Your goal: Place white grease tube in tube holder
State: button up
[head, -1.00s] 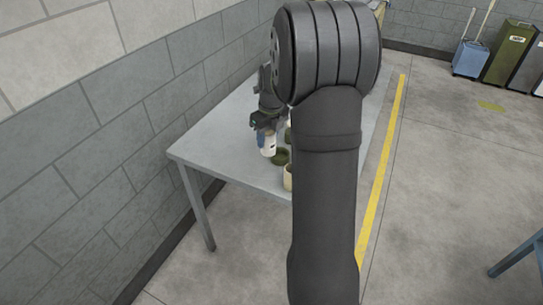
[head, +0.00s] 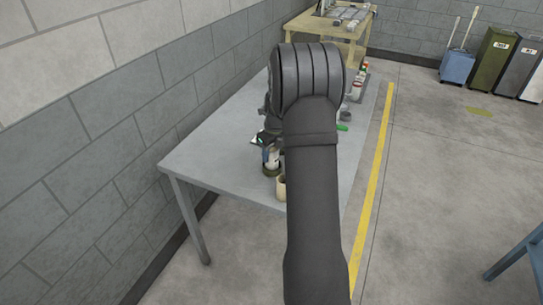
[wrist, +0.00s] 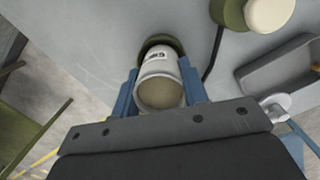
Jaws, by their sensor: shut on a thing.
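The white grease tube (wrist: 158,68) is between the blue fingers of my gripper (wrist: 159,88) in the wrist view, with its round beige end toward the camera. My gripper is shut on it. An olive-green round holder (wrist: 164,40) shows behind the tube's far end. In the head view the white tube (head: 274,157) stands roughly upright, directly above or in the olive holder (head: 271,171). I cannot tell how deep it sits. My gripper (head: 268,148) is partly hidden by my arm there.
A cream cup-like object (head: 281,188) stands near the table's (head: 220,167) front edge. In the wrist view, a second olive holder (wrist: 229,14) with a cream-topped item (wrist: 270,13) is at upper right, and a grey tray (wrist: 270,70) lies at right. A wall borders the table on the left.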

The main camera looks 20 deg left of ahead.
jog(key=shift+f, duration=0.7)
jog(key=shift+f, duration=0.1)
jog(key=o, duration=1)
jog(key=shift+o, duration=0.2)
notch_tip(320, 180, up, 12)
jog(key=d, duration=0.1)
jog(key=shift+s+d, duration=0.2)
jog(key=shift+s, duration=0.1)
jog(key=f, duration=0.4)
jog(key=a+f, duration=0.1)
jog(key=f, duration=0.7)
jog(key=shift+w+a, duration=0.2)
jog(key=shift+w, duration=0.1)
jog(key=shift+r, duration=1.9)
